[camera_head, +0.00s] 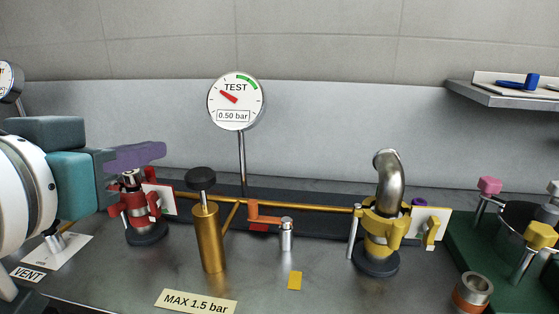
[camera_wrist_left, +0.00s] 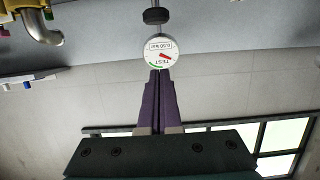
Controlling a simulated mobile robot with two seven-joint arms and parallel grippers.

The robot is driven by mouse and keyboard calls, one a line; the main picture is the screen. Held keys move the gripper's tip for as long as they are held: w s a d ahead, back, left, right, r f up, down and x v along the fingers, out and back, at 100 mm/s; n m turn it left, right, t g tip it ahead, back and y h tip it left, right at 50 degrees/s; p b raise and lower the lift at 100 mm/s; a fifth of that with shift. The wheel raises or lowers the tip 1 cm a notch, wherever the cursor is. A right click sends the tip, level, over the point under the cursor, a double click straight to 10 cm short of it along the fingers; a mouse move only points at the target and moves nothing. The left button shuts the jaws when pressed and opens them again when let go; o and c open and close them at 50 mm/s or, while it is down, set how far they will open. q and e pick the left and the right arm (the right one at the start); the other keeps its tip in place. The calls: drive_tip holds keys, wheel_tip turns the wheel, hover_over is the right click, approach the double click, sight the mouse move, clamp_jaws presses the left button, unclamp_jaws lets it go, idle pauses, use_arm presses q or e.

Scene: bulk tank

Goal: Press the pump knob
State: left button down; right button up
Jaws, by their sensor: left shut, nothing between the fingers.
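The pump is a brass cylinder (camera_head: 209,238) standing on the metal bench, with a black round knob (camera_head: 201,177) on a short rod on top. The knob also shows in the wrist view (camera_wrist_left: 156,16), near the top edge. My left gripper (camera_head: 163,150) has purple fingers, shut and empty. Its tips are to the left of the knob and a little higher in the head view, apart from it. In the wrist view the shut fingertips (camera_wrist_left: 160,72) show just below the gauge in the picture. My right gripper is not in view.
A TEST gauge (camera_head: 236,101) reading 0.50 bar stands behind the pump. A red coupling (camera_head: 135,207) is below my left fingers. An orange-handled valve (camera_head: 265,216) and a yellow-clamped steel elbow (camera_head: 380,225) stand to the right. The front of the bench is mostly clear.

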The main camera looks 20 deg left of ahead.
use_arm(q)
hover_over(200, 179)
drive_tip(key=s, duration=0.1)
wheel_tip(200, 179, down, 2)
drive_tip(key=shift+a+f+b, duration=0.25)
drive_tip(key=shift+f, duration=0.8)
drive_tip(key=shift+a+f+b, duration=0.2)
drive_tip(key=shift+f, duration=0.85)
